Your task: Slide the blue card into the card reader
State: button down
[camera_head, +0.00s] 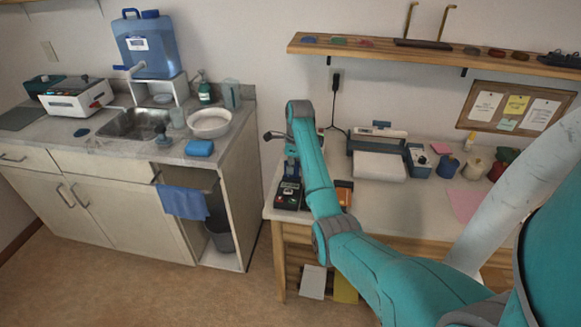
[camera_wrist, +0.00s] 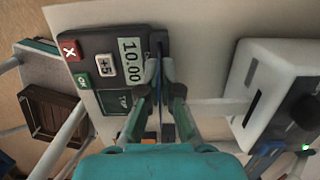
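The card reader (camera_head: 289,192) stands near the left front edge of the white table in the head view, partly hidden by my arm. In the wrist view the card reader (camera_wrist: 104,66) shows a screen reading 10.00, several buttons and a dark raised slot along its right side. My gripper (camera_wrist: 160,76) is at that slot side, its fingertips close together. The blue card (camera_wrist: 160,112) shows as a thin edge-on strip between the fingers.
A white device (camera_wrist: 274,85) with a dark slot stands right of my gripper. An orange item (camera_head: 344,193) lies beside the reader. A wooden crate (camera_wrist: 52,112) shows at left in the wrist view. A pink sheet (camera_head: 465,205) lies on the table's right part.

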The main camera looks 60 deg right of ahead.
jog(key=shift+f, duration=0.9)
dwell(0.6)
jog(key=c, duration=1.2)
grip_release()
jog(key=shift+c, duration=0.2)
